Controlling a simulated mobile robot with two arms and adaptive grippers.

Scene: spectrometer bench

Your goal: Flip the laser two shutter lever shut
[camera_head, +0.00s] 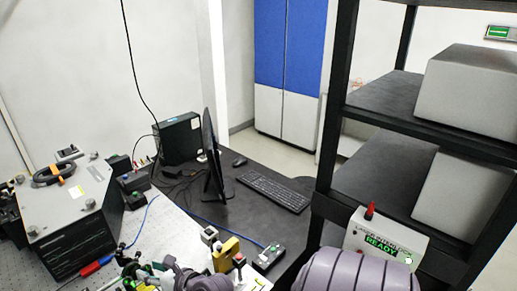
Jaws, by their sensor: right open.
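I cannot tell whether this is the laser two shutter lever, or which way a lever is set. No label for laser two is readable. My left gripper is not in view.
A large grey-topped black instrument (72,205) stands at left on the perforated bench. A small box with a green button (268,257) sits right of the yellow block. Behind are a monitor (211,165) and keyboard (273,190). A READY box (386,240) stands by the black shelf (335,110).

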